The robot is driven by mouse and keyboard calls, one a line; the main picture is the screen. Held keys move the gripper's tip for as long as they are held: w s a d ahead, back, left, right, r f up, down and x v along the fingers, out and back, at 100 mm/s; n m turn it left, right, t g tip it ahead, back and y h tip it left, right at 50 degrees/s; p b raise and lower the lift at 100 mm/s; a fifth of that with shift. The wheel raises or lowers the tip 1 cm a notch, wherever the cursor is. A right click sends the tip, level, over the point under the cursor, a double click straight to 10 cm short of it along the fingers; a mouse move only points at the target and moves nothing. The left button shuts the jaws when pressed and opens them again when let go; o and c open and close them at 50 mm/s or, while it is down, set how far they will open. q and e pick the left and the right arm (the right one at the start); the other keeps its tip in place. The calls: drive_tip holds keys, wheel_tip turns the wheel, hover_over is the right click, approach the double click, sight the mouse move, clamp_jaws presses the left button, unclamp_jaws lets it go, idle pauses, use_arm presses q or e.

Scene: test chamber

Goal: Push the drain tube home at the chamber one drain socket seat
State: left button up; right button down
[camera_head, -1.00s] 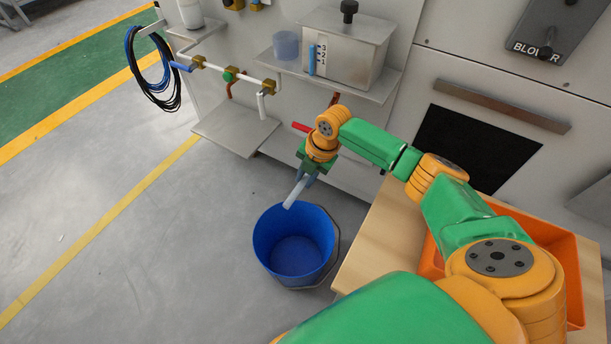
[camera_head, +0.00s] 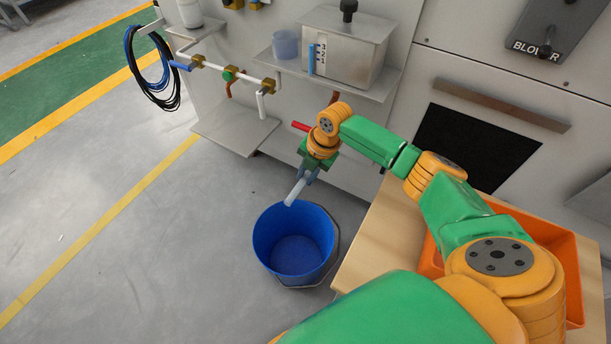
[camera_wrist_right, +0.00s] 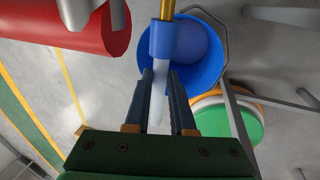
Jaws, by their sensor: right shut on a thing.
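My right gripper (camera_head: 306,176) is shut on a pale drain tube (camera_head: 295,192), whose free end slants down over the blue bucket. In the right wrist view the fingers (camera_wrist_right: 160,78) close on both sides of the whitish tube (camera_wrist_right: 159,92). A blue collar (camera_wrist_right: 160,42) sits at the far end of the tube, with a brass pipe (camera_wrist_right: 167,9) rising from it. I cannot tell whether the tube is fully seated there. The socket is hidden behind my wrist in the head view. My left gripper is not in view.
The blue bucket (camera_head: 268,235) stands on the floor below. A red cylinder (camera_wrist_right: 85,30) is close beside the fingers in the wrist view. A steel shelf (camera_head: 390,87) is above, and a wooden top (camera_head: 372,245) with an orange tray (camera_head: 572,300) lies at right.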

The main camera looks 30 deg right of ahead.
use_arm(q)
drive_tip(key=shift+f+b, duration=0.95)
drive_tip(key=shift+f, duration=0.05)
use_arm(e)
drive_tip(key=shift+w+d, duration=0.35)
drive_tip(key=shift+d, duration=0.25)
drive_tip(key=shift+w+d, duration=0.35)
drive_tip(key=shift+d, duration=0.2)
drive_tip(key=c, duration=0.7)
unclamp_jaws()
drive_tip(key=p+v, duration=0.1)
drive_tip(key=v, duration=0.2)
drive_tip(key=shift+w+d+r+p, duration=0.1)
drive_tip(key=shift+r+p, duration=0.05)
drive_tip(key=shift+p, duration=0.25)
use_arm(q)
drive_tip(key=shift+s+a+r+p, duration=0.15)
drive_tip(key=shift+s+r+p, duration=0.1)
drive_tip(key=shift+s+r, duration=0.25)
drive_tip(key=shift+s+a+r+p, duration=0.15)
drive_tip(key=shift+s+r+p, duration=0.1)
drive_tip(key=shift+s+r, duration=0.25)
use_arm(e)
drive_tip(key=s+d, duration=0.2)
drive_tip(key=s, duration=0.1)
drive_tip(key=s+d, duration=0.5)
drive_tip(key=s, duration=0.1)
drive_tip(key=shift+s+d, duration=0.15)
drive_tip(key=shift+d, duration=0.2)
